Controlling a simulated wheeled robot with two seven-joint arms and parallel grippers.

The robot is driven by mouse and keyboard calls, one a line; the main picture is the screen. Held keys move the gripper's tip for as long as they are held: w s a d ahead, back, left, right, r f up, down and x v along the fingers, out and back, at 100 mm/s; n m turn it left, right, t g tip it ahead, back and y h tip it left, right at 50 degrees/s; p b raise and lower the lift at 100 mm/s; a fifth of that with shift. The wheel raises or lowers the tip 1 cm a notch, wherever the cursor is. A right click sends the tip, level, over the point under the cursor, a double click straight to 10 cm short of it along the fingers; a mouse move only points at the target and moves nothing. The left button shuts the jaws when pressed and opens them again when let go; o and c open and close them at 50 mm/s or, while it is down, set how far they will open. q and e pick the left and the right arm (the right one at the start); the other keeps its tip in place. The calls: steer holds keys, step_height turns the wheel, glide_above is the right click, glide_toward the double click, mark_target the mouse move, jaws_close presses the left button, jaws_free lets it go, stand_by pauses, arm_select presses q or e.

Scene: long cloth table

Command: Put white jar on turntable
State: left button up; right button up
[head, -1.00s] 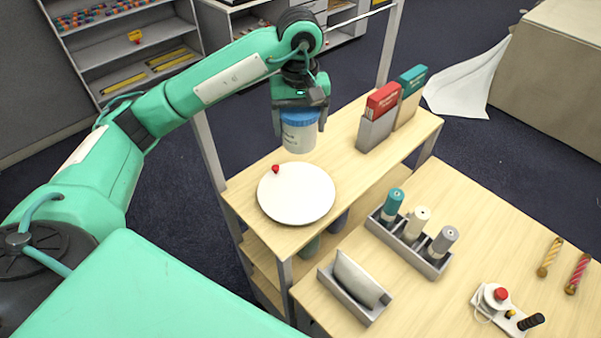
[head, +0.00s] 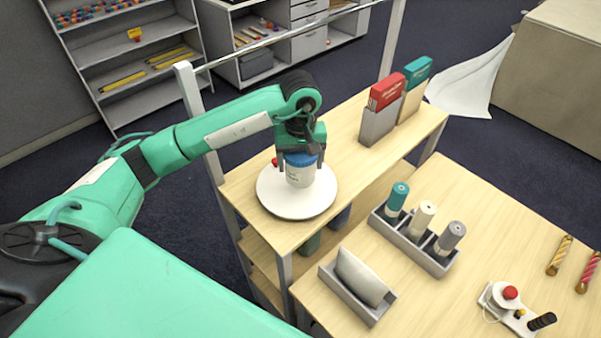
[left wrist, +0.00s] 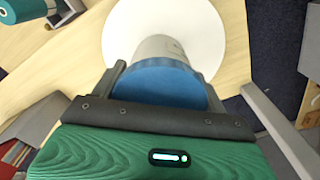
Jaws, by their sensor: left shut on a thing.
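The white jar (head: 299,176) with a blue lid is upright over the white round turntable (head: 283,205) on the raised wooden shelf. My left gripper (head: 301,165) is shut on the jar near its lid, from above. In the left wrist view the blue lid (left wrist: 160,82) lies between the two fingers, with the turntable (left wrist: 190,22) beyond it. The jar's base appears at or just above the turntable surface; I cannot tell if it touches. A small red knob (head: 275,161) shows at the turntable's far edge. My right gripper is not in view.
A metal rail (head: 280,39) runs behind the shelf.

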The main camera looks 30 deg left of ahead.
arm_select(q)
step_height(320, 180, down, 3)
steer(key=shift+f+b, duration=0.1)
steer(key=shift+b, duration=0.4)
steer(key=shift+f, duration=0.3)
steer(key=shift+f+b, duration=0.15)
steer(key=shift+b, duration=0.15)
steer(key=o, duration=1)
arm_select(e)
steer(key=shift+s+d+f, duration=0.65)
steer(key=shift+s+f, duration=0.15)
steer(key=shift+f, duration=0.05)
